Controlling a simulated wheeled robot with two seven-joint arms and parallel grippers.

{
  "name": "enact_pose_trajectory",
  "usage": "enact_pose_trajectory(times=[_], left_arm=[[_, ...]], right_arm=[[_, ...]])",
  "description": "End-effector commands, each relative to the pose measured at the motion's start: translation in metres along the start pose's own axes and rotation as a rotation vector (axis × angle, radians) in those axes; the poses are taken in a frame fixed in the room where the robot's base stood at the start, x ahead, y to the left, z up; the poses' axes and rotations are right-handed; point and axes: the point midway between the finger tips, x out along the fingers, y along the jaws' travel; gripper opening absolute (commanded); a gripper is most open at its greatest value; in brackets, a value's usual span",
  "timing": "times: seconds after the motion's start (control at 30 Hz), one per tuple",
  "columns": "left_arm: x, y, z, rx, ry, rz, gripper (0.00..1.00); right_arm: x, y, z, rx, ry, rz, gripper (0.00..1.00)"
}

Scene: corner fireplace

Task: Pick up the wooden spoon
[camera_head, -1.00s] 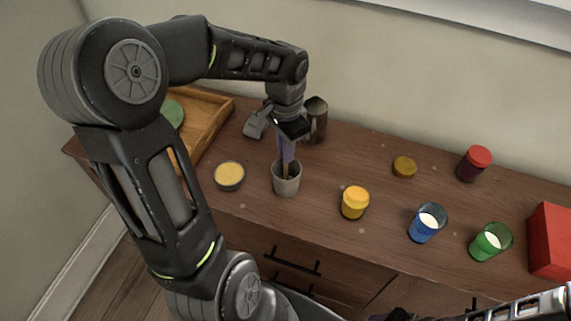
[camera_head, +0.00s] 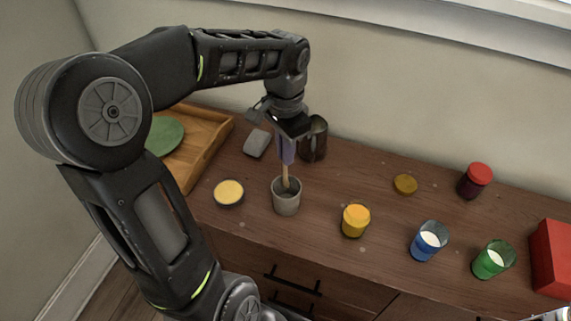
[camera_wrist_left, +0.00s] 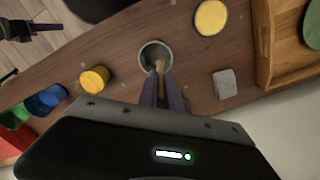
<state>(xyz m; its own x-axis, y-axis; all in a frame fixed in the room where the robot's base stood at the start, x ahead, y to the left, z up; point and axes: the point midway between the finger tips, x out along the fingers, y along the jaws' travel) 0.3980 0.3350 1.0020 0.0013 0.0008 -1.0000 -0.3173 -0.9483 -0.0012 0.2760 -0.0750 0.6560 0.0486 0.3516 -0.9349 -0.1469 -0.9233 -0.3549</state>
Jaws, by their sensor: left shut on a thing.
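The wooden spoon (camera_head: 285,175) stands nearly upright, its lower end in or just over the mouth of a grey cup (camera_head: 286,202). My left gripper (camera_head: 287,154) is above the cup, with its purple fingers shut on the spoon's upper part. In the left wrist view the spoon (camera_wrist_left: 160,68) runs from between the fingers (camera_wrist_left: 163,92) toward the cup (camera_wrist_left: 146,50). The spoon's lowest end is hard to make out. My right gripper (camera_wrist_left: 42,28) shows small at the upper left of the wrist view; its jaws are unclear.
A yellow-topped tin (camera_head: 229,193) is left of the cup, and a yellow jar (camera_head: 355,221) right of it. A grey block (camera_head: 257,143) and a dark mug (camera_head: 314,140) stand behind. A wooden tray (camera_head: 212,150) is at left; blue (camera_head: 429,241) and green glasses (camera_head: 492,260) are at right.

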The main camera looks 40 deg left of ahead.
Motion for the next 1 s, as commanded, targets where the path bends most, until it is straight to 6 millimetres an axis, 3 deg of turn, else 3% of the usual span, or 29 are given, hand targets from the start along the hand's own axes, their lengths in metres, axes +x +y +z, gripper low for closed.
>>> enact_pose_trajectory(times=[0.13, 0.3, 0.87, 0.9, 1.0], left_arm=[[-0.027, 0.0, -0.001, 0.001, 0.004, -0.001, 0.0], [-0.042, 0.0, 0.0, 0.002, 0.0, 0.001, 0.0], [-0.043, 0.0, 0.0, 0.001, -0.001, 0.001, 0.0], [-0.043, 0.0, 0.0, 0.0, -0.001, 0.001, 0.08], [-0.042, 0.0, 0.0, 0.0, -0.001, 0.001, 0.0]], right_arm=[[0.003, 0.001, 0.0, -0.001, 0.001, -0.001, 0.36], [0.003, 0.001, -0.001, -0.001, 0.001, -0.001, 0.36], [0.003, 0.001, -0.001, -0.001, 0.001, -0.001, 0.36], [0.003, 0.001, -0.001, -0.001, 0.001, -0.001, 0.36], [0.003, 0.001, -0.001, -0.001, 0.001, -0.001, 0.36]])
